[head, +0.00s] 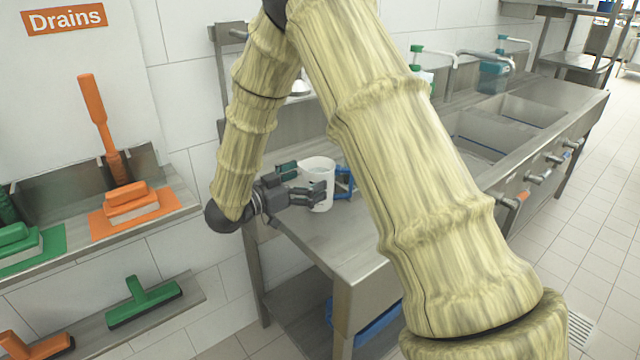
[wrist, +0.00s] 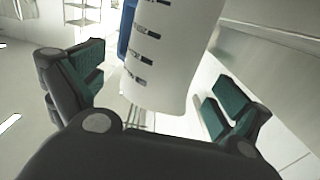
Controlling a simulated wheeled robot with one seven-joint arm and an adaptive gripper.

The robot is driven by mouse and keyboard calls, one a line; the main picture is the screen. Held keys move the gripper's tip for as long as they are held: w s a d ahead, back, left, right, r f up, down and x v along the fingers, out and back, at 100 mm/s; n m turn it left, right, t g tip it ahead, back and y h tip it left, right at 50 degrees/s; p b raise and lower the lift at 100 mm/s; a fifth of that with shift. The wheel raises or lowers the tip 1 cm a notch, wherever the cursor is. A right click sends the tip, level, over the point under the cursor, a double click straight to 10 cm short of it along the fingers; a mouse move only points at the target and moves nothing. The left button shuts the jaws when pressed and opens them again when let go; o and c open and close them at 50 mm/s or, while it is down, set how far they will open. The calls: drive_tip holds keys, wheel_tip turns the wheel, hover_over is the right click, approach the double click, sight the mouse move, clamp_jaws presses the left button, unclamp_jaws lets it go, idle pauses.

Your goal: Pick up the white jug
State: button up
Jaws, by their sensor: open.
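The white jug (head: 319,172) stands on the steel counter near its left end in the head view. It has a blue handle (head: 344,182) on its right side, away from my gripper. My gripper (head: 303,182) is open, with its fingers at the jug's left side. In the wrist view the white jug (wrist: 165,62), with dark measuring marks, is between the two green-padded fingers of my gripper (wrist: 155,98). Gaps show between the jug and both fingers.
The steel counter (head: 330,232) is bare in front of the jug. Sink basins (head: 490,125) and soap bottles (head: 492,77) are to the right. A wall rack with orange and green brushes (head: 130,200) is at left. A blue item (head: 375,325) is under the counter.

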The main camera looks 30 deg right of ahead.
drive_tip(key=d, duration=0.4)
drive_tip(key=shift+w, duration=0.15)
drive_tip(key=c, duration=1.6)
